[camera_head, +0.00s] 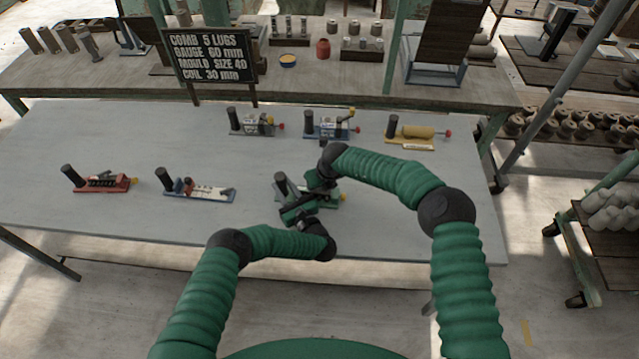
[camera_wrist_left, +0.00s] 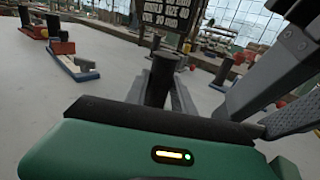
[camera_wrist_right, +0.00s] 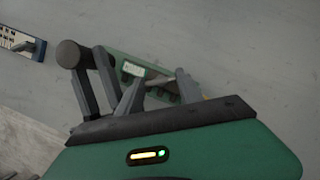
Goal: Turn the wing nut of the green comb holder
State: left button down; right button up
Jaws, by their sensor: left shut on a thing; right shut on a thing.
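The green comb holder (camera_head: 333,196) lies near the front of the grey table, with a dark upright post (camera_head: 281,184) at its left end. My left gripper (camera_head: 290,212) is at that post; in the left wrist view its fingers stand on both sides of the post (camera_wrist_left: 160,80), shut on it. My right gripper (camera_head: 317,184) reaches down over the middle of the holder. In the right wrist view its fingers (camera_wrist_right: 158,92) are over the green base (camera_wrist_right: 125,62). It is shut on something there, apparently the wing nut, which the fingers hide.
A blue-based holder (camera_head: 205,193) and a red holder (camera_head: 104,183) stand to the left. A black sign (camera_head: 209,57) stands at the table's back. The table's right front is clear.

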jog(key=m, duration=0.2)
jog(key=m+h, duration=0.1)
jog(key=m, duration=0.1)
jog(key=m+h, duration=0.1)
jog(key=m, duration=0.1)
jog(key=shift+a+t, duration=0.25)
jog(key=shift+t, duration=0.15)
jog(key=m, duration=0.2)
jog(key=m+h, duration=0.1)
jog(key=m, duration=0.1)
jog(key=m+h, duration=0.1)
jog(key=m, duration=0.1)
jog(key=shift+w+a+g, duration=0.1)
jog(key=shift+a+g, duration=0.15)
jog(key=shift+g, duration=0.05)
jog(key=o, duration=1.4)
